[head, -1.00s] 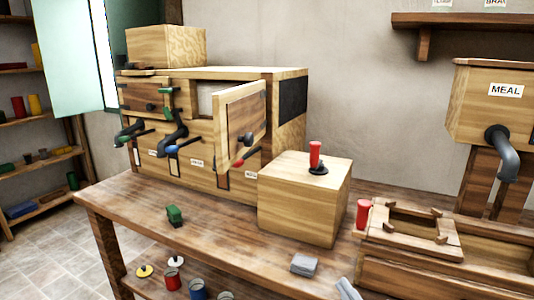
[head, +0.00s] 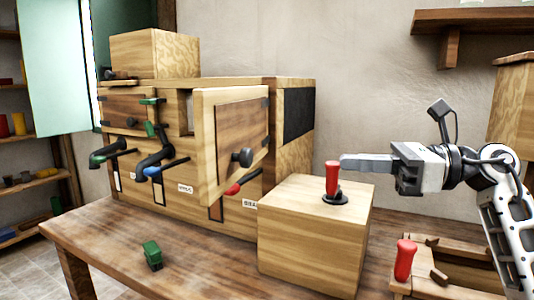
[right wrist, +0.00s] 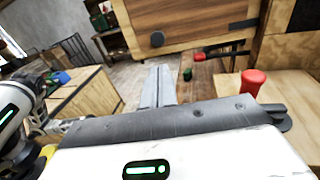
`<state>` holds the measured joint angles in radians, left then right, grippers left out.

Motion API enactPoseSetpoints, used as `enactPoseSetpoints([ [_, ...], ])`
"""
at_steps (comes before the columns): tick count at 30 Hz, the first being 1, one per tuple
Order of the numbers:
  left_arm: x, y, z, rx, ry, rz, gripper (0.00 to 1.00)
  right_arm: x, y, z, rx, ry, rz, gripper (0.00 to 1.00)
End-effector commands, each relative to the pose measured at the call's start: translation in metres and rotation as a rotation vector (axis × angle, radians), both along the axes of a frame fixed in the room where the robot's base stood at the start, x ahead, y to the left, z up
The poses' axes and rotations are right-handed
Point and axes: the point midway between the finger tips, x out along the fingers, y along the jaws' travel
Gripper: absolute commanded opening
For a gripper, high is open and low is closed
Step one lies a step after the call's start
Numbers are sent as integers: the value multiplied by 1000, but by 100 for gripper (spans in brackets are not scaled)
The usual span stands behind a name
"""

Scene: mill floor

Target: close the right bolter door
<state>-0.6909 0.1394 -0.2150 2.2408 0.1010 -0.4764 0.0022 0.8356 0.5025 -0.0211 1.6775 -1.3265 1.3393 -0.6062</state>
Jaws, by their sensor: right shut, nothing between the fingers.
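The right bolter door (head: 232,142) stands swung open from the front of the wooden bolter (head: 180,203), with a dark round knob (head: 243,157) on its face. It also shows at the top of the right wrist view (right wrist: 190,22). My right gripper (head: 345,161) is shut and empty. In the head view it appears to the right of the door, by the red-handled lever, pointing left. A gap to the door shows in the head view. The left bolter door (head: 128,110) looks shut. My left gripper is not in view in the head picture.
A wooden box (head: 312,235) with a red-handled lever (head: 332,180) stands right of the bolter. Black spouts (head: 153,155) jut from the bolter's front. A green block (head: 152,255) lies on the table (head: 110,245). A red cylinder (head: 404,260) stands at the lower right.

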Motion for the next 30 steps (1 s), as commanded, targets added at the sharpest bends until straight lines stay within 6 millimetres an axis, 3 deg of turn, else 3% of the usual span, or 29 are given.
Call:
enactPoseSetpoints([
  [7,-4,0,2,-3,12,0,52,6,21,2,-6,-5,3,0],
  [21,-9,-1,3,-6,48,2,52,33,112,0,-3,-2,3,0],
  [30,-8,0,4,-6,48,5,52,41,133,-2,-4,-4,0,0],
])
